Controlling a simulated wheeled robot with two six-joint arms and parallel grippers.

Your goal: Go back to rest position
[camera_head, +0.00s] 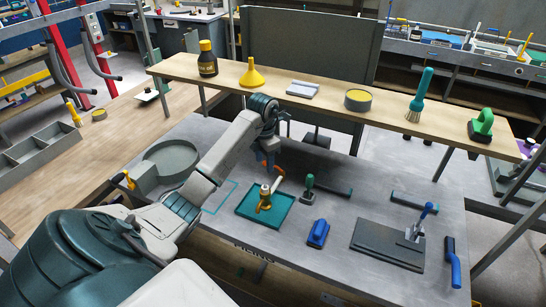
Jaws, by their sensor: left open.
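My left arm reaches in from the lower left over the grey worktable (335,230). My left gripper (275,151) is open above the far side of a teal tray (282,217). The tray holds a small yellow, brass-coloured item (264,198), with an orange and white piece (278,181) beside it, close below the gripper. I cannot tell whether the fingers touch that piece. Nothing is clearly held. My right gripper is not in view.
A raised wooden shelf behind holds a dark bottle (207,58), yellow funnel (251,74), yellow tin (358,99), teal brush (419,95) and green-handled tool (482,126). A grey round basin (170,161), blue tool (318,233) and dark plate (388,243) are on the table.

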